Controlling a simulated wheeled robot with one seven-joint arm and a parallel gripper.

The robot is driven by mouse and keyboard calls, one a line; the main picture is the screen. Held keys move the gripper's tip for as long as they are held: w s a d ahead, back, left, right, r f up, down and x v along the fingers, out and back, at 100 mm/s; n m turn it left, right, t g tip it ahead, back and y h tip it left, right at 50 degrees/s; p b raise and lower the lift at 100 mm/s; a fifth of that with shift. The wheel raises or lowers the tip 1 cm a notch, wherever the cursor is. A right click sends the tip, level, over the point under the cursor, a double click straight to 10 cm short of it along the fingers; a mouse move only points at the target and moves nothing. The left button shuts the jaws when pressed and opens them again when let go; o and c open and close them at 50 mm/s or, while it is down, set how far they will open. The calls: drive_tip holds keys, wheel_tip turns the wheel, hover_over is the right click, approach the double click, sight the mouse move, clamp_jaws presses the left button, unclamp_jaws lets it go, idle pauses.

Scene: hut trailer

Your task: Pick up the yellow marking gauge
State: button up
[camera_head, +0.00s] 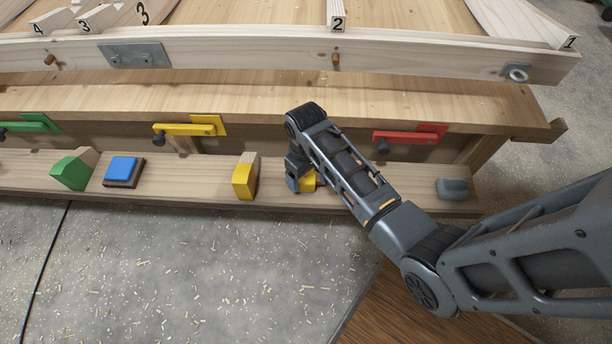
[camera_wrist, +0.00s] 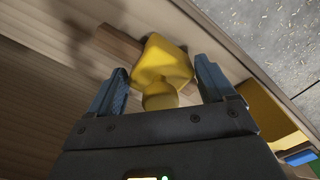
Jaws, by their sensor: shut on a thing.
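The yellow marking gauge (camera_wrist: 163,66) has a yellow head, a rounded yellow knob and a wooden stem. In the wrist view it lies between the two blue-grey fingers of my gripper (camera_wrist: 164,78), which is shut on it. The stem sticks out past the head to the upper left. In the head view, my gripper (camera_head: 293,184) is low at the front plank, and only part of the yellow gauge (camera_head: 308,181) shows beside it; my arm hides the rest. I cannot tell whether the gauge touches the plank.
On the plank (camera_head: 213,182) stand a yellow-faced block (camera_head: 244,180), a blue-topped block (camera_head: 122,170), a green block (camera_head: 72,172) and a grey item (camera_head: 453,188). Behind are green, yellow (camera_head: 188,129) and red (camera_head: 405,137) latches under the bench edge. Concrete floor lies in front.

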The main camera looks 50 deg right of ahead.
wheel_tip(320, 180, up, 10)
drive_tip(key=shift+p, duration=0.65)
